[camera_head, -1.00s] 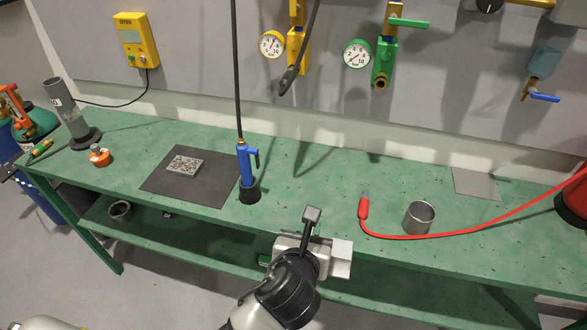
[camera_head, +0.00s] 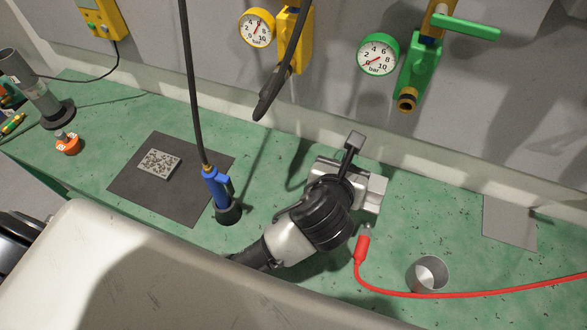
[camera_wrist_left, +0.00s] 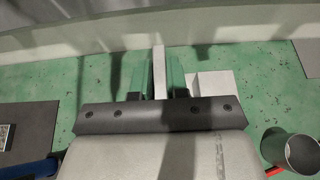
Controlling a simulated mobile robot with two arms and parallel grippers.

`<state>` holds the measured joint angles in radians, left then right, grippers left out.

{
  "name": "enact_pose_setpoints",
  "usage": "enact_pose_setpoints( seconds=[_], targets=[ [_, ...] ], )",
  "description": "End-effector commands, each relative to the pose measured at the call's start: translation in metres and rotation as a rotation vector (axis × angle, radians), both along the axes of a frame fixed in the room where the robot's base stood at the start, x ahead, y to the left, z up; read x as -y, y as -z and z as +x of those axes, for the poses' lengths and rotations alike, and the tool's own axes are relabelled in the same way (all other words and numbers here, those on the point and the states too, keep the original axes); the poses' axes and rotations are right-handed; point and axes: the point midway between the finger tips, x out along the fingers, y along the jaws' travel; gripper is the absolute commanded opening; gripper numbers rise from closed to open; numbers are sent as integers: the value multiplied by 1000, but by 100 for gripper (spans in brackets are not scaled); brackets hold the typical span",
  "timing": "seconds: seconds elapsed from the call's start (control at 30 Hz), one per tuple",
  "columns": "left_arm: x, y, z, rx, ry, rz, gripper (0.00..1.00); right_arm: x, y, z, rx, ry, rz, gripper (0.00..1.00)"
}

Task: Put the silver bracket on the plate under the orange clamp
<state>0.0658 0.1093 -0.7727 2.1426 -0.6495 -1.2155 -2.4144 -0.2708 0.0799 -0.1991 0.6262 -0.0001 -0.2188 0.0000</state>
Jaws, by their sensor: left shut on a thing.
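My left gripper (camera_head: 345,178) is over the middle of the green bench, its arm coming in from below. In the left wrist view its two fingers (camera_wrist_left: 160,85) are shut on a pale grey piece that looks like the silver bracket (camera_wrist_left: 159,62). A narrow strip of it stands up between the fingers, and a pale flat part (camera_wrist_left: 212,83) shows to their right. In the head view the bracket (camera_head: 375,190) is partly hidden by the gripper. I cannot make out an orange clamp with a plate under it in these frames. My right gripper is not in view.
A blue torch-like tool (camera_head: 218,190) stands by a dark mat (camera_head: 190,205) with a speckled block (camera_head: 160,163). A small orange item (camera_head: 67,142) is far left. A red cable (camera_head: 362,250), metal cup (camera_head: 430,272) and grey sheet (camera_head: 510,222) are right. Valves and a black hose hang behind.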

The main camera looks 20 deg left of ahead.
Motion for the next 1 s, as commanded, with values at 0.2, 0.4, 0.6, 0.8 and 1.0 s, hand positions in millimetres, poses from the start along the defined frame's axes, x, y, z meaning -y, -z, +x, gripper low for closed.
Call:
enact_pose_setpoints(
  seconds=[0.2, 0.4, 0.6, 0.8, 1.0],
  targets=[
    [-30, 17, 5, -3, -2, 4, 0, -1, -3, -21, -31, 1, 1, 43],
    [-74, 43, 14, -2, -2, 4, 0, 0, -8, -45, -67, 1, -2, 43],
    [-105, 63, 21, 0, -1, 2, 0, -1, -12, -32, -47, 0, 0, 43],
    [-114, 74, 23, 0, 0, -2, 0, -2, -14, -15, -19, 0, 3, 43],
    [-114, 102, 22, -1, -3, -3, 0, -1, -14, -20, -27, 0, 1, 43]
  ],
)
